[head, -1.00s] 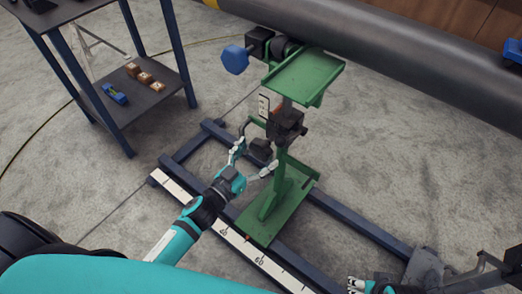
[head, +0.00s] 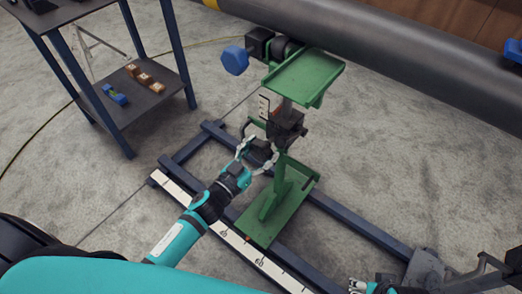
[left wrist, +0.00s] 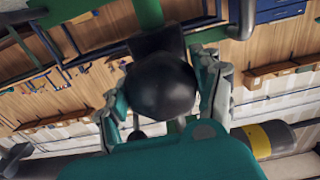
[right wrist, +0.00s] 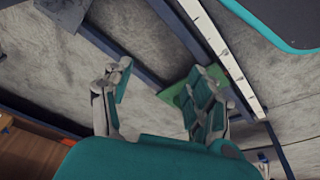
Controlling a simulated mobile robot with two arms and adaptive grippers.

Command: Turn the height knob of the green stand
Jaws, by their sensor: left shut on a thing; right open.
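The green stand (head: 305,77) stands on the blue rail frame, its flat top just below the large dark pipe. Its base plate (head: 262,222) rests across the rails. The black height knob (head: 262,149) sticks out from the stand's column towards the left arm. My left gripper (head: 257,155) has its fingers on both sides of the knob. In the left wrist view the round knob (left wrist: 161,86) sits between the two fingers, which are closed on it. My right gripper (right wrist: 150,100) is open and empty, low at the bottom right of the head view (head: 370,286).
The large pipe (head: 400,50) crosses the top right. A blue hex knob (head: 234,60) juts out left of the stand's top. A shelf table (head: 150,101) with small blocks stands at the left. A white ruler strip (head: 232,238) lies along the front rail.

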